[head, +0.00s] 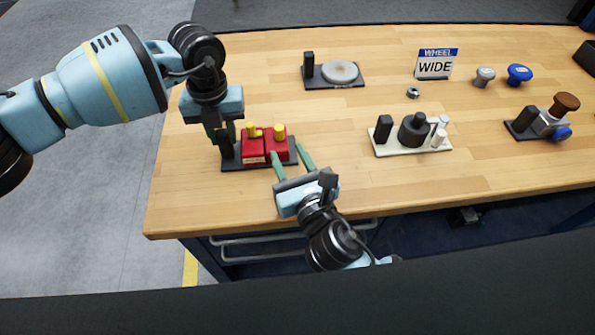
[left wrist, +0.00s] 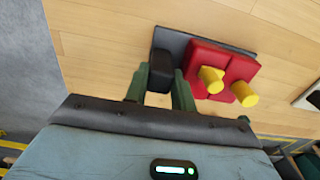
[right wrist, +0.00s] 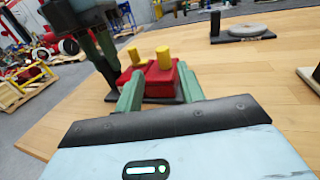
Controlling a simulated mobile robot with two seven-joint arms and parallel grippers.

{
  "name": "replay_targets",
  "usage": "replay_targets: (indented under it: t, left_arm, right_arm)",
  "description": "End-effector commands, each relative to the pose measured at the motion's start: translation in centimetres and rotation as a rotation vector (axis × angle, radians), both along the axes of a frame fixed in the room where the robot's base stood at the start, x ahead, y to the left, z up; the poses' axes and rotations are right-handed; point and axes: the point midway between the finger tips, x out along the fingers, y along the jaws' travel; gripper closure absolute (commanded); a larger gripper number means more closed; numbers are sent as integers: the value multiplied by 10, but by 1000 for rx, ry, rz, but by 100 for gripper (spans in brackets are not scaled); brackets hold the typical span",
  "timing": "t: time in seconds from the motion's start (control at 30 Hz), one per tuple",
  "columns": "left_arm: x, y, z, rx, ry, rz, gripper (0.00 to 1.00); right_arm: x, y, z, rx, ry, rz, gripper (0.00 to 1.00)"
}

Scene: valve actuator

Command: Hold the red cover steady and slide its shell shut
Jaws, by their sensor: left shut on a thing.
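The red cover (head: 253,148) sits on a dark base plate as two red blocks side by side, each with a yellow knob on top. A narrow dark seam separates the left block from the right block (head: 278,149). A black post (left wrist: 160,76) stands at the plate's left end. My left gripper (head: 222,134) points down and is shut on this post. My right gripper (head: 290,161) is open at the front right of the cover. In the right wrist view its fingers (right wrist: 160,90) show either side of the red blocks; contact cannot be told.
Behind stands a dark plate with a grey disc (head: 341,72). The table's front middle is clear.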

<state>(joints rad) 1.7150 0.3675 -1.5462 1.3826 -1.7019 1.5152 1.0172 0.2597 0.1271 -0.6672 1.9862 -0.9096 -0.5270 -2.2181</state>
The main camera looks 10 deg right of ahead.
Motion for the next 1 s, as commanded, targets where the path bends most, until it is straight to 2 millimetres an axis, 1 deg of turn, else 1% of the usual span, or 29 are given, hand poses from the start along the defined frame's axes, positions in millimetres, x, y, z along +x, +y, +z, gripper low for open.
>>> replay_targets:
  t: [0.03,0.1,0.2,0.3,0.47,0.77,0.8,0.93,0.97,1.0]
  left_arm:
    - [-3,-1,-8,2,14,-2,100]
    - [-3,-1,-8,2,14,-2,100]
    - [-3,-1,-8,2,13,-2,100]
    - [-3,-1,-8,2,13,-2,100]
    - [-3,-1,-8,3,13,-2,100]
    - [-3,0,-8,3,13,-2,100]
    - [-3,0,-8,3,13,-2,70]
    - [-2,0,-5,2,9,-2,53]
    - [-2,0,-5,2,8,-1,49]
    - [-2,0,-4,2,7,-1,49]
  right_arm:
    - [-10,-2,-3,-1,5,1,61]
    - [-20,-5,-3,-1,5,1,61]
    - [-32,-8,-3,1,4,1,61]
    - [-39,-10,-2,-1,3,0,61]
    - [-43,-11,-2,-1,3,0,61]
    - [-42,-11,-2,-1,3,0,61]
    - [-42,-11,-2,0,3,1,61]
    - [-42,-11,-1,-1,2,0,61]
    - [-42,-11,-1,-1,2,0,61]
    - [-42,-11,-1,0,1,1,61]
